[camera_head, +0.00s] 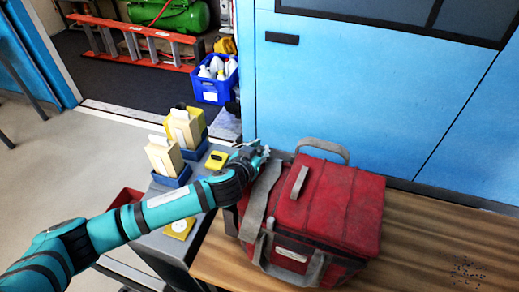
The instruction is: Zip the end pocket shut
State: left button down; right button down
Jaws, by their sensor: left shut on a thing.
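A red soft bag (335,205) with grey straps and a grey carry handle sits upright on the wooden bench top. My left gripper (264,152) is at the bag's back left top corner, by its left end. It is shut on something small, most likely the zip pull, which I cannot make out. The end pocket and its zip are on the bag's left end, mostly hidden by my left arm and the grey strap, so I cannot tell how far the zip is closed. My right gripper is not in view.
Blue bins with cream boxes (164,158) and a yellow device (216,160) stand on a grey surface left of the bag. Blue cabinet doors (350,90) rise behind it. The wooden bench (440,235) is clear to the right.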

pick_arm(q)
jog(key=shift+s, duration=0.2)
jog(key=shift+s, duration=0.2)
jog(key=s+a+p, duration=0.1)
jog(key=s+a, duration=0.1)
jog(key=s, duration=0.2)
jog(key=s+a+p, duration=0.1)
jog(key=s+a, duration=0.1)
jog(key=s, duration=0.3)
jog(key=s+a+p, duration=0.1)
jog(key=s+p, duration=0.1)
jog(key=s, duration=0.3)
jog(key=shift+a, duration=0.4)
jog(key=c, duration=1.3)
grip_release()
jog(key=shift+o, duration=0.2)
jog(key=shift+s, duration=0.1)
jog(key=v, duration=1.2)
jog(key=shift+a, duration=0.1)
